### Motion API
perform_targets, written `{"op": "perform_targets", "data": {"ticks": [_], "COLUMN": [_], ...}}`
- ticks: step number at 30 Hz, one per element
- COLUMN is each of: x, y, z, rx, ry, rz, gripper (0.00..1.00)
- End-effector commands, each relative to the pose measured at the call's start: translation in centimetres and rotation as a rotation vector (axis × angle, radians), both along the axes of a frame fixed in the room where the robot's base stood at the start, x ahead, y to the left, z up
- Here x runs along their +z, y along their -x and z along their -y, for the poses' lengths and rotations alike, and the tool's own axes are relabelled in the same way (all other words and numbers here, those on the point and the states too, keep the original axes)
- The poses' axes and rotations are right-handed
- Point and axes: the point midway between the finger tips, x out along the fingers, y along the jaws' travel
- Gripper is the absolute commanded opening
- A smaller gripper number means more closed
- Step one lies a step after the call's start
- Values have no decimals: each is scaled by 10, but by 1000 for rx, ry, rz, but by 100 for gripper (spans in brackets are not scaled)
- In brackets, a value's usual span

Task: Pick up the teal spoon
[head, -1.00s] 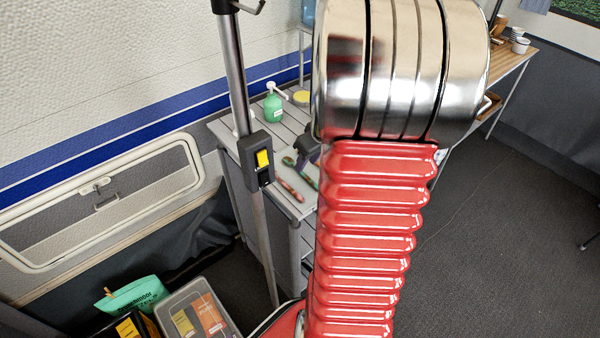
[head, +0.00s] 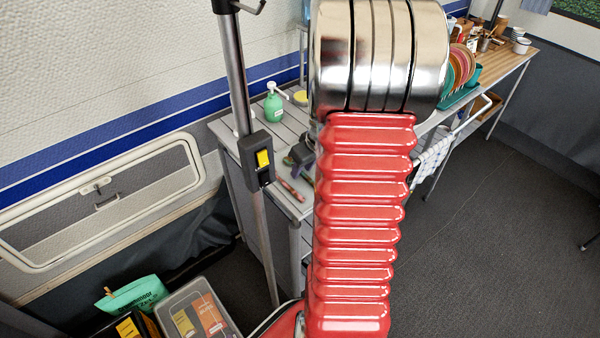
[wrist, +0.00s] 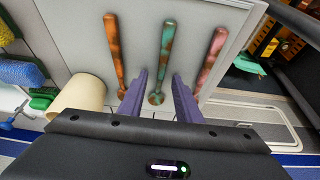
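In the wrist view three mottled spoons lie side by side on a light grey surface (wrist: 75,45). The teal spoon (wrist: 167,45), with rusty patches, is in the middle. An orange-brown spoon (wrist: 115,50) lies to its left and a pink-brown spoon (wrist: 212,55) to its right. My gripper (wrist: 160,74) is open, its two purple fingers on either side of the lower part of the teal spoon, with gaps visible. I cannot tell its height above the surface. In the head view my gripper (head: 303,152) is partly hidden by my red arm, and one reddish spoon (head: 291,190) shows.
In the wrist view a cream cylinder (wrist: 80,98) stands left of the spoons, near a blue sponge (wrist: 20,71). In the head view a green pump bottle (head: 273,107) stands behind on the table. A teal dish rack (head: 462,88) with plates is at right.

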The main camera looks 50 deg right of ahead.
Motion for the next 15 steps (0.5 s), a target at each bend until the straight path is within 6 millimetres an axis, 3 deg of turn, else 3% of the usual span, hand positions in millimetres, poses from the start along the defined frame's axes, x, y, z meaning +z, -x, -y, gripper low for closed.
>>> {"op": "perform_targets", "data": {"ticks": [15], "x": [0], "y": [0], "z": [0], "rx": [0], "ry": [0], "rz": [0], "gripper": [30]}}
